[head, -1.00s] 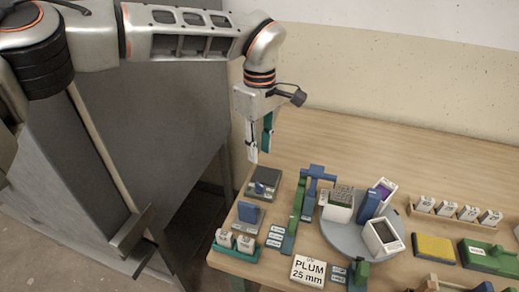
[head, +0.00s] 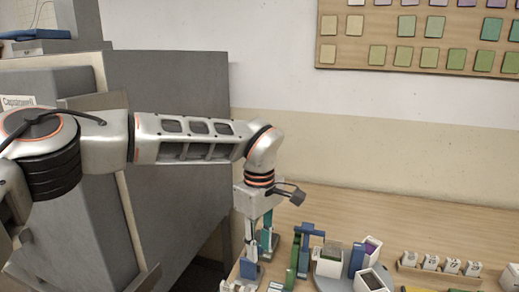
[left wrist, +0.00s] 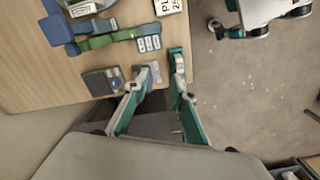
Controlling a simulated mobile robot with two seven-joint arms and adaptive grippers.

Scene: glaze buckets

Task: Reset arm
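My left gripper (head: 259,250) hangs from the left arm, pointing down over the left end of the wooden table. It also shows in the left wrist view (left wrist: 161,66), where its two teal-and-grey fingers are spread with nothing held between them. A small dark scale-like device (left wrist: 102,82) and a pale grey block (left wrist: 147,73) lie on the table close by the fingertips in that view. I cannot tell the gap between the fingertips and these things.
A green-and-blue fixture (head: 302,248), a white bin (head: 330,261), a blue block (head: 357,260) and a row of labelled white blocks (head: 431,262) stand on the table (head: 400,215). A tall grey cabinet (head: 170,90) stands at left. A swatch board (head: 420,52) hangs on the wall.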

